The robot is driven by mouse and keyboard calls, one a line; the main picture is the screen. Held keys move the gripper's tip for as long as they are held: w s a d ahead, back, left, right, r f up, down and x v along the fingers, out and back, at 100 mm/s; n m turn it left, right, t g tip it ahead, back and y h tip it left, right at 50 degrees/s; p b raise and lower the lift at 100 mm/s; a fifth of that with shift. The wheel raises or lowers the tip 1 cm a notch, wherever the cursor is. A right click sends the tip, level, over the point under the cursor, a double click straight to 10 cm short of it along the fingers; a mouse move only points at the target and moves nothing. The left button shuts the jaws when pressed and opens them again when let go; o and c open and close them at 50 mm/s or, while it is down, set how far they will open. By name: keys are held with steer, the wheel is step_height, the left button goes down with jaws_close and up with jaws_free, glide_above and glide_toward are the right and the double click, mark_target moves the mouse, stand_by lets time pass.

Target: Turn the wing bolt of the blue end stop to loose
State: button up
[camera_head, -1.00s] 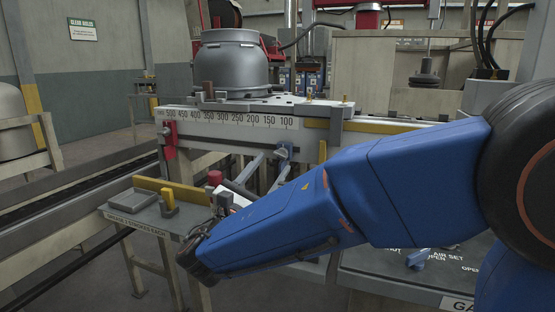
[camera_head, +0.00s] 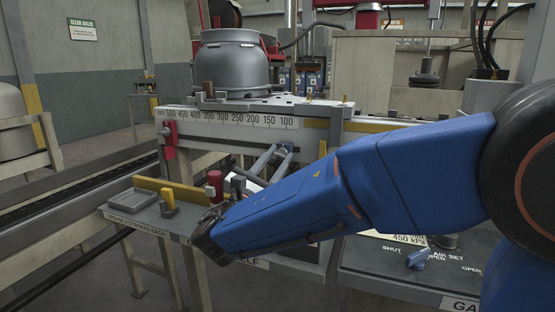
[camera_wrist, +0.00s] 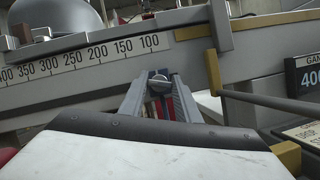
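The wing bolt (camera_wrist: 158,82) shows as a small grey knob below the scale's 100–150 marks in the wrist view. My gripper (camera_wrist: 158,77) is open, with one grey finger on each side of the bolt and small gaps visible. I cannot tell whether either finger touches it. In the head view my gripper (camera_head: 280,150) reaches up to the rail at the end stop's place, hiding most of it.
A white scale rail (camera_head: 225,118) runs across, with a red end stop (camera_head: 169,140) at its left. A grey cylinder (camera_head: 231,62) stands above. A shelf below holds a grey tray (camera_head: 132,200), a yellow block (camera_head: 168,205) and a red-topped item (camera_head: 215,180). A yellow-ended bracket (camera_wrist: 213,70) stands right of my fingers.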

steer(key=shift+n+t+y, duration=0.4)
steer(key=shift+n+y, duration=0.2)
steer(key=shift+n, duration=1)
steer(key=o, duration=1)
steer(key=shift+o, duration=0.2)
steer(key=v, duration=1.7)
steer(key=shift+s+f, duration=0.15)
steer(key=shift+s, duration=0.05)
